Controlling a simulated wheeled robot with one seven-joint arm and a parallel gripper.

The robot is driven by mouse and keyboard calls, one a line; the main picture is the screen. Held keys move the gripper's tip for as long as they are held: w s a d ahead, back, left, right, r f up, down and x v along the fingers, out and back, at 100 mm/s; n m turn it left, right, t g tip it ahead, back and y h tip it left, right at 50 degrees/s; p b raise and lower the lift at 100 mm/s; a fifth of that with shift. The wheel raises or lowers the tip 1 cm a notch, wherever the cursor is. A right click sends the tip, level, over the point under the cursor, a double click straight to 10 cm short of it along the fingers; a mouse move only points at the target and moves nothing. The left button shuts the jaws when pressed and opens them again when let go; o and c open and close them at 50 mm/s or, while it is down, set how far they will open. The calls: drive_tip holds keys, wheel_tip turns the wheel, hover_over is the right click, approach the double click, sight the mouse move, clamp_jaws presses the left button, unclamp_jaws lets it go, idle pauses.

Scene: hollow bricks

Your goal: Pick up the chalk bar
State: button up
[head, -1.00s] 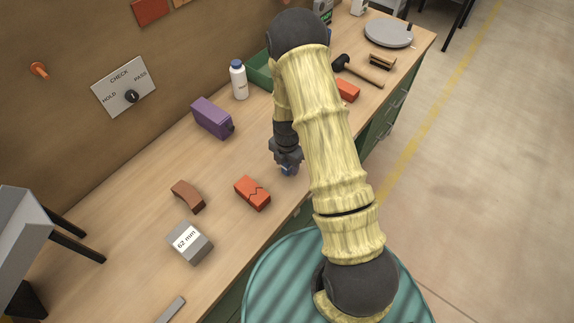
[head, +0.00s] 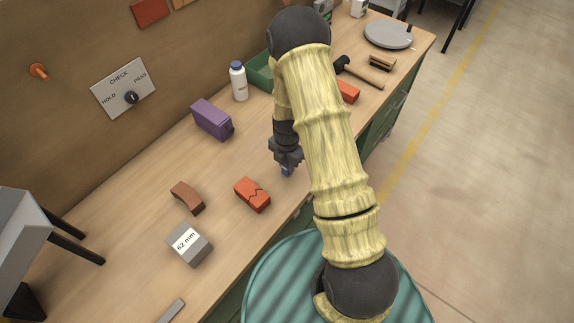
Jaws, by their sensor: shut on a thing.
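My gripper (head: 286,168) points down over the front part of the workbench, right of the cracked red brick. It is shut on a small blue piece (head: 287,172), which I take to be the chalk bar. Only a little of this piece shows below the dark fingers, and the rest is hidden by them. I cannot tell whether it touches the bench top.
On the bench (head: 120,210) are a cracked red brick (head: 252,194), a brown curved brick (head: 187,197), a grey "62 mm" block (head: 189,244), a purple box (head: 212,119), a white bottle (head: 238,81) and a mallet (head: 360,71). Bench between purple box and red brick is clear.

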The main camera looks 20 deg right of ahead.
wheel_tip(320, 180, up, 9)
drive_tip(key=shift+r+b, duration=0.1)
drive_tip(key=shift+b, duration=0.9)
drive_tip(key=shift+m, duration=0.3)
